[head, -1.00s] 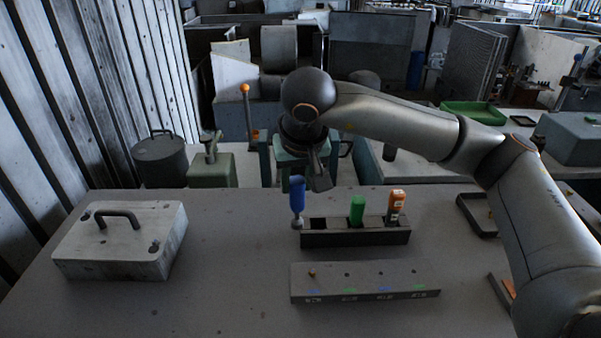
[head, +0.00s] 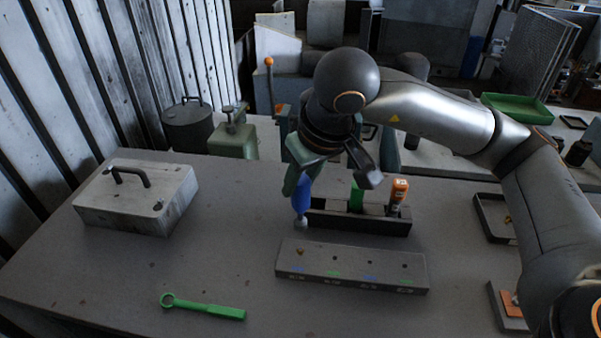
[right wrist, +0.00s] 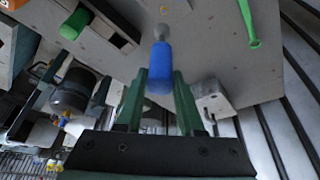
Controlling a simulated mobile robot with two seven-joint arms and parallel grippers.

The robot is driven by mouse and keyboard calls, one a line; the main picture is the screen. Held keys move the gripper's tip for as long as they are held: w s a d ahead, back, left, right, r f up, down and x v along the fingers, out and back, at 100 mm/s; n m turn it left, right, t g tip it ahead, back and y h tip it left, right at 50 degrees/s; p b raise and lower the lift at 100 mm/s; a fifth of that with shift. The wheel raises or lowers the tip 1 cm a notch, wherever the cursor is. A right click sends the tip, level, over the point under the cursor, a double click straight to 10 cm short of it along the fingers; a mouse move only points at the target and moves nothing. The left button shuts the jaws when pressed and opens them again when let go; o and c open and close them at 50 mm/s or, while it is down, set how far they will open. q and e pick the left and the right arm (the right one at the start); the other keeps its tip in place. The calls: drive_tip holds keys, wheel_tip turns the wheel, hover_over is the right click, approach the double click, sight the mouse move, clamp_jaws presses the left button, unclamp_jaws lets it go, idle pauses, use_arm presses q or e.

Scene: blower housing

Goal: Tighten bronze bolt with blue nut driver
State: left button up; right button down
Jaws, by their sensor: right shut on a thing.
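My right gripper (head: 298,180) is shut on the blue nut driver (head: 301,198) and holds it upright, its grey socket end down. In the right wrist view the blue handle (right wrist: 160,68) sits between the green fingers. The driver is at the left end of the dark tool rack, behind the bolt block. The bronze bolt (head: 300,251) stands in the leftmost hole of the grey bolt block (head: 350,281), above a blue mark. The socket appears apart from the bolt. My left gripper is not in view.
The tool rack (head: 360,224) holds a green-handled driver (head: 356,197) and an orange-handled driver (head: 398,192). A green ring wrench (head: 204,306) lies at front left. A grey box with a handle (head: 139,200) stands at left. Trays (head: 492,218) lie at right. The table between box and block is clear.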

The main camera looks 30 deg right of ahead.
sight(301, 208)
drive_tip(key=shift+f, duration=0.1)
drive_tip(key=shift+f+b, duration=1.65)
drive_tip(key=shift+f, duration=0.85)
drive_tip(key=shift+f+b, duration=0.3)
drive_tip(key=shift+b, duration=0.15)
drive_tip(key=shift+a+f+b, duration=0.1)
drive_tip(key=shift+f+b, duration=0.25)
drive_tip(key=shift+b, duration=0.2)
